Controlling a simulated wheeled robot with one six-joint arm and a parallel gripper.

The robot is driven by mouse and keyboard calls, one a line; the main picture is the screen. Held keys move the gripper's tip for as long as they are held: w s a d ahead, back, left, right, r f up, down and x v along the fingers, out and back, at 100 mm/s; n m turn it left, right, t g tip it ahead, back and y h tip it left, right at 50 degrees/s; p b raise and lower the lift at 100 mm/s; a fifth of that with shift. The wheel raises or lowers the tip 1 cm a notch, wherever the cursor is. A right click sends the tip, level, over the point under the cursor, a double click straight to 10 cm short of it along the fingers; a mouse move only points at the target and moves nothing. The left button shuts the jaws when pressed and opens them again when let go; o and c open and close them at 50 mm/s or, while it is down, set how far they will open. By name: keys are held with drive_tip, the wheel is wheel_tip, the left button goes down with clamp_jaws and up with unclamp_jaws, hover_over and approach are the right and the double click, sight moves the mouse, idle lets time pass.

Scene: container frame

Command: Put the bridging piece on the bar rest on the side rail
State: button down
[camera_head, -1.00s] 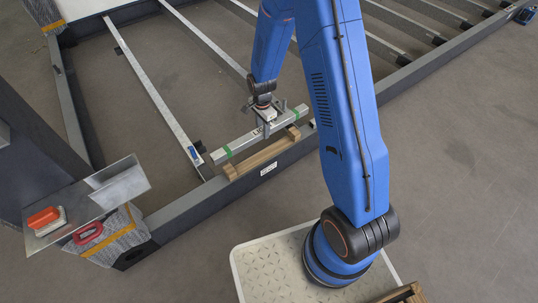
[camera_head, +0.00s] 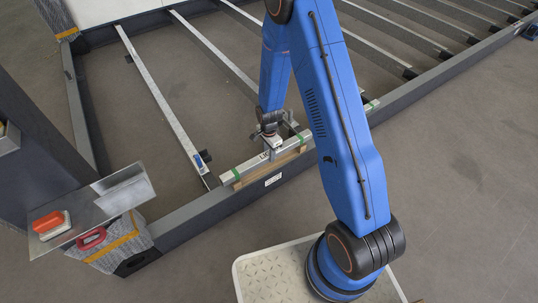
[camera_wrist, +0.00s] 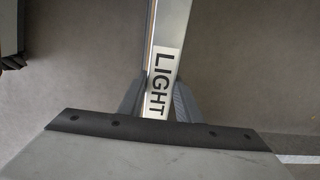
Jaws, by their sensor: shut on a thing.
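The bridging piece (camera_head: 239,171) is a long silver bar with green bands and a "LIGHT" label, which also shows in the wrist view (camera_wrist: 172,35). My gripper (camera_head: 271,150) is shut on it near the label; in the wrist view the fingers (camera_wrist: 157,108) flank the bar. The bar rest (camera_head: 262,168) is a wooden strip on the dark side rail (camera_head: 200,209). The bar lies along and over the rest, hiding most of it. I cannot tell whether they touch. My arm hides part of the bar's right portion.
A cross bar (camera_head: 165,95) with a blue clip ends near the rail, left of the bridging piece. A metal plate with an orange-handled tool (camera_head: 48,222) stands at lower left. Several more cross bars lie at upper right. The floor right of the rail is clear.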

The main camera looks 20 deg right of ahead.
drive_tip(key=shift+f, duration=0.25)
drive_tip(key=c, duration=1.3)
unclamp_jaws()
drive_tip(key=shift+f, duration=0.1)
